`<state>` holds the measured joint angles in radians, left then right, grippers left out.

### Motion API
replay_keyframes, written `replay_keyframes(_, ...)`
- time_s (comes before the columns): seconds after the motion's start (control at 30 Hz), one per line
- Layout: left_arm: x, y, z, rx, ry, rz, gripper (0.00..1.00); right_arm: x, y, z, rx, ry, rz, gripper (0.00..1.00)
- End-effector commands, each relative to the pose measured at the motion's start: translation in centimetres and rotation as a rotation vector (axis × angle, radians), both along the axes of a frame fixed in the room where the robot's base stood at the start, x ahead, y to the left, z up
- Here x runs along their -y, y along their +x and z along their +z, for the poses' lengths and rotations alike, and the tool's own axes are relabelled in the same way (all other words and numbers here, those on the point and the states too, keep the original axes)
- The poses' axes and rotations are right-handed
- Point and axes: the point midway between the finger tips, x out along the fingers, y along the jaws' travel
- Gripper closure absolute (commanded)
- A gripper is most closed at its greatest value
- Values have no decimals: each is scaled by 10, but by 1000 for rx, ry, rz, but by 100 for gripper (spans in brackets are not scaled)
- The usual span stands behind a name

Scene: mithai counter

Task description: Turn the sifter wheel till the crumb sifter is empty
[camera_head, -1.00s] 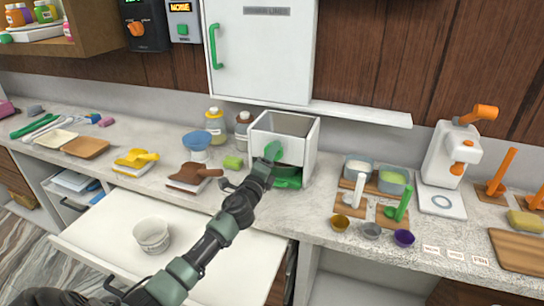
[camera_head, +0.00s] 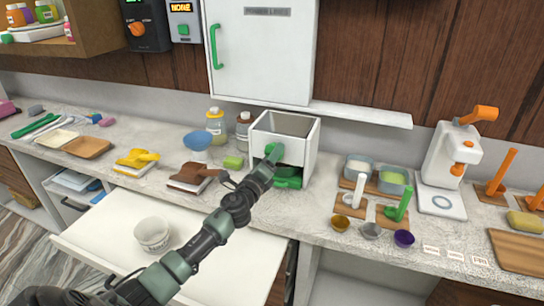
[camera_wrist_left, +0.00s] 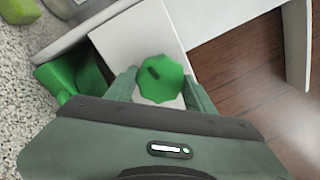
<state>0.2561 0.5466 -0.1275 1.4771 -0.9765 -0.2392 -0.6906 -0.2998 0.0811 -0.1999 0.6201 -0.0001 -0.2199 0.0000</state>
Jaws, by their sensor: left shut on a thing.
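The crumb sifter (camera_head: 297,142) is a white open-topped box on the counter, in the middle of the head view. Its inside shows grey and I cannot tell whether crumbs lie in it. The green sifter wheel (camera_head: 275,152) is on its front face. A green tray or bowl (camera_head: 287,182) sits below, partly hidden. My left gripper (camera_head: 268,164) is shut on the wheel. In the left wrist view the scalloped wheel (camera_wrist_left: 160,78), with a dark mark on it, is between the fingertips. The green tray (camera_wrist_left: 72,76) shows beside it. My right gripper is not in view.
A pulled-out white drawer (camera_head: 200,235) holding a white tub (camera_head: 152,234) is below.

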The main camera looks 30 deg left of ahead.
Motion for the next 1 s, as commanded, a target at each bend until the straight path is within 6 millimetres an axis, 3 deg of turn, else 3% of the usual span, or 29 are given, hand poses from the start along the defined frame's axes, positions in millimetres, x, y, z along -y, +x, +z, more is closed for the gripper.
replay_keyframes(0.07, 2, 0, -4, -5, -2, -4, 87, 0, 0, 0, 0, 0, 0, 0)
replay_keyframes(0.1, 2, 0, -4, -5, -2, -4, 38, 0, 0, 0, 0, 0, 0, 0)
replay_keyframes(0.17, 2, 0, -3, -5, -2, -4, 25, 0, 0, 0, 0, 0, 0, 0)
replay_keyframes(0.57, 2, -7, -3, -3, 0, -1, 25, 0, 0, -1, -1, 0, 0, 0)
replay_keyframes(1.0, 14, -71, -11, -4, -2, -3, 25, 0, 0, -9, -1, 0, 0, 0)
